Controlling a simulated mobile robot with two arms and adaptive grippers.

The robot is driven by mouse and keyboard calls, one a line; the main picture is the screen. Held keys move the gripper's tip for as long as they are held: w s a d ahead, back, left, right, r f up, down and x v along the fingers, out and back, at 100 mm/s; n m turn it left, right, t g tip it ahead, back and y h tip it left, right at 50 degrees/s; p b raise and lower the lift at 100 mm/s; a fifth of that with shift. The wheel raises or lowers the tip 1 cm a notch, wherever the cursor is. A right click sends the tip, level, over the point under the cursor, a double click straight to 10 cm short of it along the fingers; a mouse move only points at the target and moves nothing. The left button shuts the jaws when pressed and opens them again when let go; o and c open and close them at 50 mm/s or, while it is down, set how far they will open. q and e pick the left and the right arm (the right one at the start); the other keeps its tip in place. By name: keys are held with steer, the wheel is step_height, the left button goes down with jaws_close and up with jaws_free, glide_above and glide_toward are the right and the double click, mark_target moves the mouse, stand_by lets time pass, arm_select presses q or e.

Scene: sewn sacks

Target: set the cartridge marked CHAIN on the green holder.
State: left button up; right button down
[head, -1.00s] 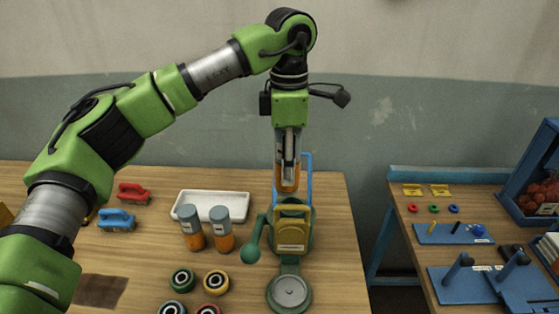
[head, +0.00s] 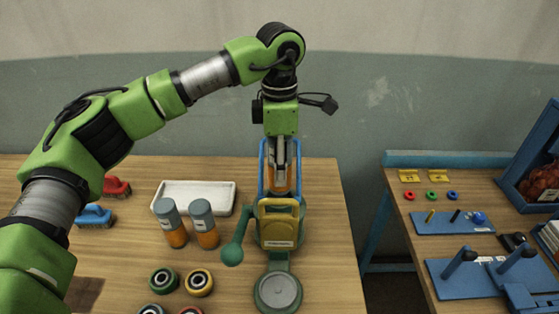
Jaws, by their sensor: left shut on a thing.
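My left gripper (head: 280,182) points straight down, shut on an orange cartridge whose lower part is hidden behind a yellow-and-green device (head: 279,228). A mark on this cartridge cannot be read. Two other orange cartridges with grey tops stand on the table to the left, one at the left (head: 173,234) and one at the right (head: 206,236); their marks cannot be read either. In front of them lie round pieces with coloured rims, among them a green one (head: 163,281) and a yellow one (head: 199,283); I cannot tell whether the green one is the holder. My right gripper is out of view.
A blue frame (head: 263,165) rises behind the device. A green ball lever (head: 233,254) stands at its left, a round grey plate (head: 278,291) in front. A second table with blue stands (head: 453,223) is at right.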

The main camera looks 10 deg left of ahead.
arm_select(q)
step_height(320, 180, down, 4)
steer(key=shift+r+b, duration=0.15)
steer(key=shift+b, duration=0.8)
steer(key=shift+f, duration=0.2)
steer(key=shift+b, duration=0.3)
steer(key=shift+f+b, duration=0.4)
steer(key=shift+f, duration=0.15)
stand_by(0.5)
steer(key=o, duration=1.1)
steer(key=shift+s, duration=0.1)
steer(key=shift+c, duration=0.2)
steer(key=shift+r, duration=0.1)
step_height(320, 180, up, 11)
steer(key=p, duration=0.6)
steer(key=shift+p, duration=0.4)
